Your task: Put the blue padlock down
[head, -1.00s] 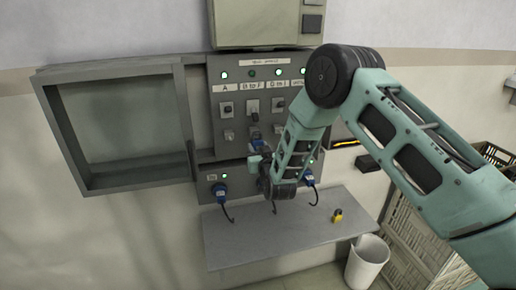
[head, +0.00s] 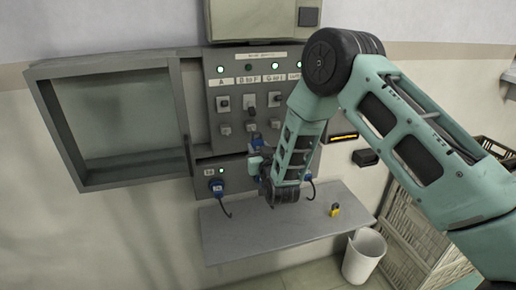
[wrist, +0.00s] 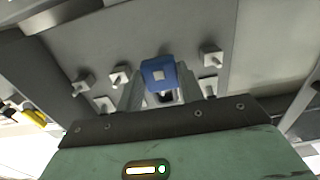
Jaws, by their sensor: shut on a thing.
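The blue padlock (wrist: 158,72) is between the two fingers of my gripper (wrist: 160,90) in the wrist view, and the fingers are shut on it. Its body faces the camera with a pale square mark. In the head view my gripper (head: 257,163) is in front of the lower part of the grey switch panel, above the shelf (head: 240,236). A blue patch (head: 256,140) shows just above it there, probably the padlock. My arm hides part of the panel. I cannot tell whether the padlock touches the panel.
A yellow padlock (head: 335,210) lies on the shelf's right part; the shelf's left is clear. A white bin (head: 364,258) and a crate (head: 415,235) stand at right. An open grey cabinet (head: 125,125) is at left.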

